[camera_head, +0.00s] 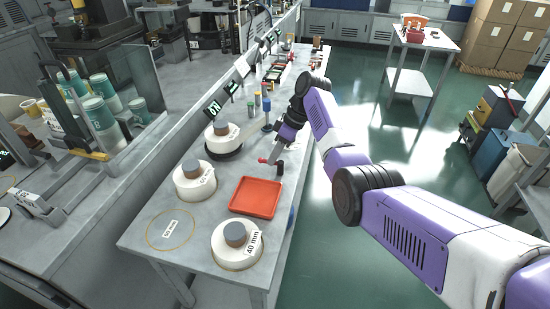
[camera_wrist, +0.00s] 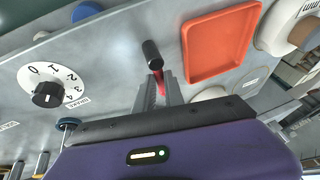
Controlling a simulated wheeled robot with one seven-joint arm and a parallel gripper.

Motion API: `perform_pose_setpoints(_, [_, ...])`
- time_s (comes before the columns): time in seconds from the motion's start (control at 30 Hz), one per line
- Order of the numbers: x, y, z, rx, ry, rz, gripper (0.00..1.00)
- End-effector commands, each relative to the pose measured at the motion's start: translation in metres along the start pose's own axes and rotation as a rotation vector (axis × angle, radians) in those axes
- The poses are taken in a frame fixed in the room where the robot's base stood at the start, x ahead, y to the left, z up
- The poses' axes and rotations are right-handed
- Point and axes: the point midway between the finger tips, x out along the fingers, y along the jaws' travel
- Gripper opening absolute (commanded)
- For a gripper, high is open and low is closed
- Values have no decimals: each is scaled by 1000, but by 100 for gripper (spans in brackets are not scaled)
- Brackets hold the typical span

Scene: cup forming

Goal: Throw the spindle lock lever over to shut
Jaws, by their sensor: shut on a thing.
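The spindle lock lever shows in the wrist view as a red arm (camera_wrist: 159,79) with a black cylindrical grip (camera_wrist: 152,55) at its end. My gripper (camera_wrist: 161,88) has its two grey fingers closed around the red part, just below the black grip. In the head view my gripper (camera_head: 275,154) is low over the right side of the bench, behind the orange tray. A small red piece (camera_head: 262,160) shows beside its fingertips there. The lever's pivot is hidden by my fingers and palm.
The orange tray (camera_head: 235,204) lies close by and also shows in the wrist view (camera_wrist: 190,68). A white dial (camera_wrist: 75,75) with a black knob is left of my fingers in the wrist view. White round formers, one marked 40 mm (camera_head: 226,256), stand around the tray.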

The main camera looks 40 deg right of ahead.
Motion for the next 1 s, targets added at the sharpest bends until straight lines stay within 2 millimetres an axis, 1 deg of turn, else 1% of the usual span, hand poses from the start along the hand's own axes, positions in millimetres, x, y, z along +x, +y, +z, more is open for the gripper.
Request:
perform_pose_setpoints(0.53, [1,-1,0,-25,-7,-10,0])
perform_pose_setpoints(0.57, [1,-1,0,-25,-7,-10,15])
perform_pose_setpoints(0.6, [1,-1,0,-25,-7,-10,23])
perform_pose_setpoints(0.67, [1,-1,0,-25,-7,-10,35])
perform_pose_setpoints(1.0, [-1,0,0,-24,-5,-9,35])
